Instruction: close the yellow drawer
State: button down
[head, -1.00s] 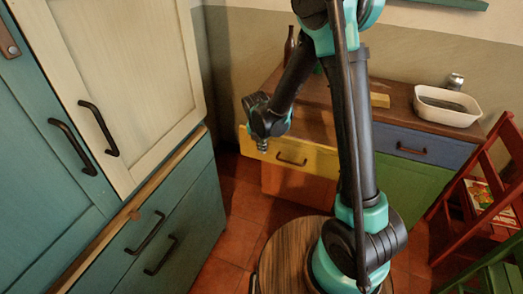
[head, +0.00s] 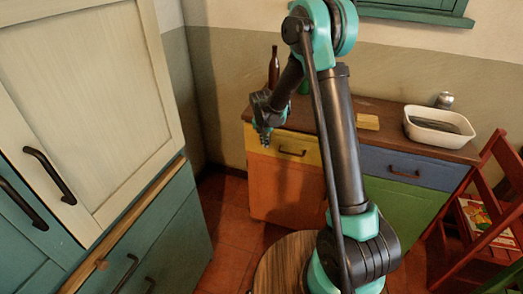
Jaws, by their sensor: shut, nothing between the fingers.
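The yellow drawer (head: 309,148) is at the upper left of the wooden-topped cabinet in the head view. Its front looks about flush with the orange door below and the blue drawer beside it. A dark bar handle (head: 292,152) sits on its front. My gripper (head: 265,141) is shut and empty, pointing down in front of the drawer's left end, which it partly hides. I cannot tell whether it touches the drawer front.
A white basin (head: 438,139), a yellowish block (head: 367,122) and a dark bottle (head: 274,68) stand on the cabinet top (head: 390,112). A red chair (head: 510,165) is at the right. A tall cream and teal cupboard (head: 110,90) fills the left.

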jog(key=shift+w+d, duration=0.2)
jog(key=shift+w, duration=0.4)
jog(key=shift+w+d, duration=0.2)
jog(key=shift+w, duration=0.4)
jog(key=shift+w+r, duration=0.1)
